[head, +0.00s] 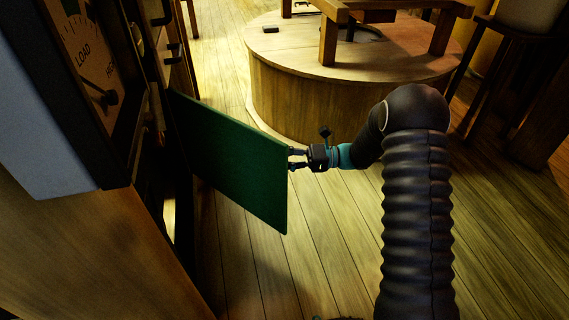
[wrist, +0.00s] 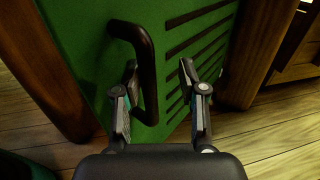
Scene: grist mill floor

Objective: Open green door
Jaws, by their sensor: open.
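The green door (head: 235,160) shows in the head view as a flat plain panel standing out from the dark cabinet on the left. My gripper (head: 291,159) is at its right-hand edge. In the wrist view the green door (wrist: 98,85) shows a face with dark slanted slots and a dark bar handle (wrist: 149,75). My gripper (wrist: 158,66) is open there, with one finger on each side of the handle's bar. I cannot tell whether either finger touches it. The handle is hidden in the head view.
A cabinet with a load dial (head: 88,62) stands close on the left. A round wooden millstone casing (head: 300,95) stands beyond my gripper. Wooden posts (wrist: 262,50) flank the green face in the wrist view. The plank floor (head: 330,245) in front is clear.

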